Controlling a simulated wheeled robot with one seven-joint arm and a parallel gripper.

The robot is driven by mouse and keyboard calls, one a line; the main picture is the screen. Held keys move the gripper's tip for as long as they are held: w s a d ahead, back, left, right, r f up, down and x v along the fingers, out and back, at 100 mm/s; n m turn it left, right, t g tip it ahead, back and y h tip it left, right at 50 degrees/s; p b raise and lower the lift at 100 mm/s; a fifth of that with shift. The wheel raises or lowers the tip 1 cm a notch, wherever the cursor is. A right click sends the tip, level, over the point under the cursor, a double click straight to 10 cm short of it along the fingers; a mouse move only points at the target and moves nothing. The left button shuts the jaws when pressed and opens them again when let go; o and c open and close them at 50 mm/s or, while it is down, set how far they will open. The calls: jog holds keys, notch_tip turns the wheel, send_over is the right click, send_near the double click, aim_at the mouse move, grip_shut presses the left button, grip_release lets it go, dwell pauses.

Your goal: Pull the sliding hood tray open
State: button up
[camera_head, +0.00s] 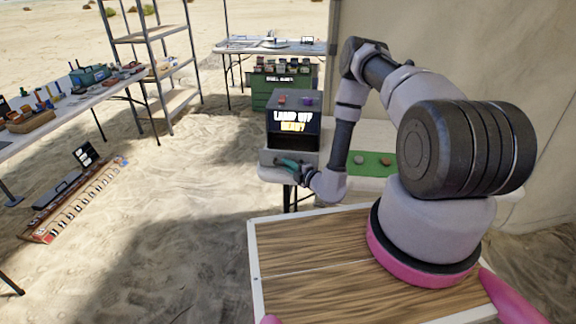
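The hood (293,124) is a dark box with a lit sign, partly readable as "LAMP OFF", at the left end of a white table. The grey tray (270,156) shows at its base, below a dark opening. My gripper (285,163) is at the tray's front, with teal parts close to the front face. It is small, and I cannot tell whether its fingers are open, shut or touching a handle. My arm reaches down to it from the right and covers part of the tray's right side.
A green mat (371,163) with small round pieces lies on the white table (403,132) right of the hood. A green crate (284,80) stands behind. A metal shelf (150,38) and a tool-laden table (62,104) are left.

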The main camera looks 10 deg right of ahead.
jog(key=o, duration=0.4)
jog(key=shift+d, duration=0.1)
jog(key=v, duration=1)
jog(key=shift+s+d, duration=0.15)
jog(key=shift+s, duration=0.25)
